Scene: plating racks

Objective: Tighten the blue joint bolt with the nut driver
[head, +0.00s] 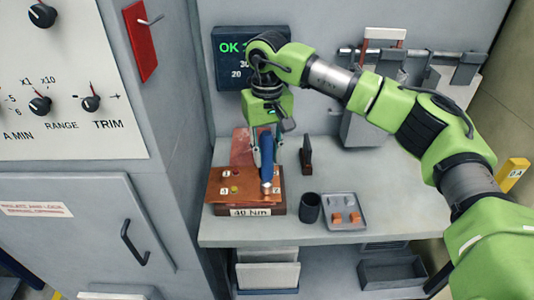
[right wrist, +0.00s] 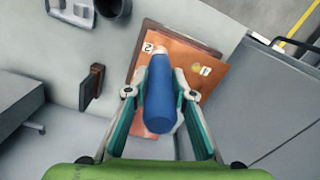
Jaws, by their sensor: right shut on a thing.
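My right gripper (head: 263,150) is shut on the blue handle of the nut driver (head: 266,160), which points down at the right part of a copper plate (head: 250,178). In the right wrist view the gripper (right wrist: 160,100) has its fingers on both sides of the blue nut driver (right wrist: 160,105), over the copper plate (right wrist: 208,90) near the label "2". The driver's metal end is near the plate; I cannot tell whether it touches. A yellow bolt (head: 234,189) sits left of the driver. No blue bolt head shows; the driver covers that spot. My left gripper is not in view.
The plate's block bears a "40 Nm" label (head: 250,212). A dark cup (head: 310,208) and a grey tray (head: 344,225) with orange pieces stand to the right. A dark upright piece (head: 307,156) stands behind. A display (head: 228,50) reads "OK". A grey cabinet (head: 100,220) stands left.

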